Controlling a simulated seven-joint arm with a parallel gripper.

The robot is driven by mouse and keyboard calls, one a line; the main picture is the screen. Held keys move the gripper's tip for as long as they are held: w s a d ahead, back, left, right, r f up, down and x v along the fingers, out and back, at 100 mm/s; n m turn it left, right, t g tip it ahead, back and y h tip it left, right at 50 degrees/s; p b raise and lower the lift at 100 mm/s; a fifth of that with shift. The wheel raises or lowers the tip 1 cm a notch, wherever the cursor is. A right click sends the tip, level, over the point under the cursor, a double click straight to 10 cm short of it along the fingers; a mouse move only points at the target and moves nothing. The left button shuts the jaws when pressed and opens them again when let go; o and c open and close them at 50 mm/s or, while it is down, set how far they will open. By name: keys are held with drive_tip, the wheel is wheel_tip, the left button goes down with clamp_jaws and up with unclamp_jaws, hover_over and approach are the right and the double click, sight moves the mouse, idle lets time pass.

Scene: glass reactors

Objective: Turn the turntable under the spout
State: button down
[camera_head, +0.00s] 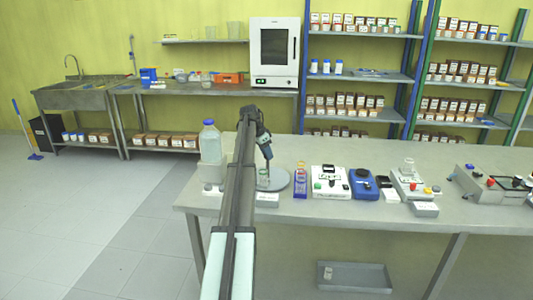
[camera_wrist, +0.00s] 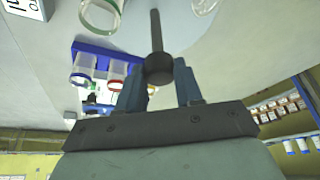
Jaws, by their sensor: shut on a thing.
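The turntable is a round pale grey disc (camera_head: 284,181) on the bench, partly hidden by my arm. In the wrist view its surface (camera_wrist: 205,45) fills the upper middle. A dark rod with a round knob (camera_wrist: 158,66) stands out from it. My gripper (camera_wrist: 161,88) is shut on the knob end; it also shows low over the disc in the head view (camera_head: 267,163). A glass vessel with a green rim (camera_wrist: 101,14) stands on the disc, and part of another (camera_wrist: 203,5) shows at the top edge. The spout cannot be made out.
A blue-capped bottle (camera_head: 210,140) stands left of my arm. A blue rack with glass vessels (camera_head: 300,181) is close right of the disc; it also shows in the wrist view (camera_wrist: 105,52). A white device (camera_head: 329,182) and a blue device (camera_head: 363,184) stand farther right.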

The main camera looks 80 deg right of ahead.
drive_tip(key=shift+d+m+g+y, duration=0.1)
drive_tip(key=shift+m+g+y, duration=0.15)
drive_tip(key=shift+m, duration=0.7)
drive_tip(key=shift+d+m+g+y, duration=0.15)
drive_tip(key=shift+m+y, duration=0.2)
drive_tip(key=shift+m, duration=0.6)
drive_tip(key=shift+m+y, duration=0.8)
drive_tip(key=shift+m, duration=1.1)
drive_tip(key=shift+d+m+y, duration=0.15)
drive_tip(key=shift+m+y, duration=0.65)
drive_tip(key=shift+m, duration=1.4)
drive_tip(key=shift+m+t+y, duration=0.3)
drive_tip(key=shift+m, duration=1.1)
drive_tip(key=c, duration=0.8)
unclamp_jaws()
drive_tip(key=shift+o, duration=0.2)
drive_tip(key=shift+n, duration=0.3)
